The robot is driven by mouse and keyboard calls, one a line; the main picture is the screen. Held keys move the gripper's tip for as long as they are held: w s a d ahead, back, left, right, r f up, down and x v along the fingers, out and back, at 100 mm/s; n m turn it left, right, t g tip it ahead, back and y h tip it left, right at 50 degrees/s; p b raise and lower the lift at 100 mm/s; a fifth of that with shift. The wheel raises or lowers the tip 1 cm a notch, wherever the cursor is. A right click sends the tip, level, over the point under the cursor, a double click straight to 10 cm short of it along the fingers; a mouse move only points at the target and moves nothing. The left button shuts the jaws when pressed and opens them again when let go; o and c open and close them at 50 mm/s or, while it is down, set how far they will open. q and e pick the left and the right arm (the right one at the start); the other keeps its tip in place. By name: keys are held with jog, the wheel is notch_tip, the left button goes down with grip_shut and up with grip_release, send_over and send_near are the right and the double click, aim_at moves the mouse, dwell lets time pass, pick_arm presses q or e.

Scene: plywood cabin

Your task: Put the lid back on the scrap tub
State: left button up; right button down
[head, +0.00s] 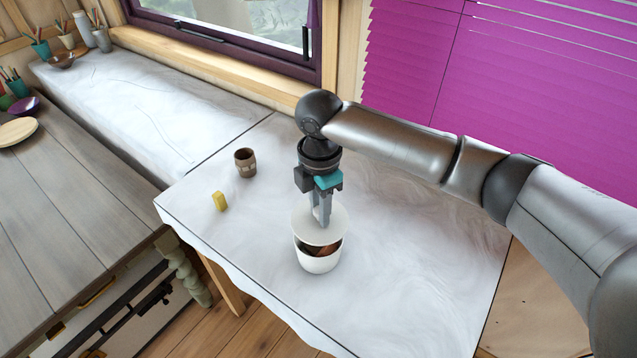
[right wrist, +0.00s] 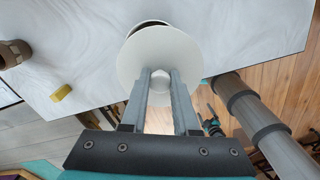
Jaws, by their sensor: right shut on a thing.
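The scrap tub (head: 318,262) is a white round tub standing on the pale table, with brown scraps showing in its open front. The lid (head: 308,231) is a flat white disc above the tub's mouth, and the gap at the front shows it is not seated on the rim.
A brown cup (head: 245,163) and a yellow block (head: 219,202) stand left of the tub on the marble-look table (head: 420,250). A window and purple blinds are behind. A plank table (head: 60,200) with a bowl and plate is at the left.

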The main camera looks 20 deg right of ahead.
jog(key=n+p, duration=0.2)
jog(key=r+n+p, duration=0.1)
jog(key=n, duration=0.1)
jog(key=shift+w, duration=0.4)
pick_arm(q)
notch_tip(320, 180, up, 5)
pick_arm(e)
jog(key=shift+w+f+n+p, duration=0.15)
jog(key=shift+n+p, duration=0.15)
jog(key=shift+n, duration=0.6)
notch_tip(320, 180, down, 4)
jog(key=b, duration=0.5)
jog(key=shift+f, duration=0.2)
pick_arm(q)
notch_tip(320, 180, down, 6)
jog(key=shift+f+b, duration=0.15)
jog(key=shift+b, duration=0.3)
pick_arm(e)
notch_tip(320, 180, down, 2)
jog(key=shift+f, duration=0.1)
pick_arm(q)
jog(key=shift+s+r+p, duration=0.1)
jog(key=shift+r+p, duration=0.55)
pick_arm(e)
jog(key=shift+f, duration=0.35)
pick_arm(q)
jog(key=shift+r+p, duration=0.5)
pick_arm(e)
jog(key=shift+f, duration=0.2)
dwell(0.5)
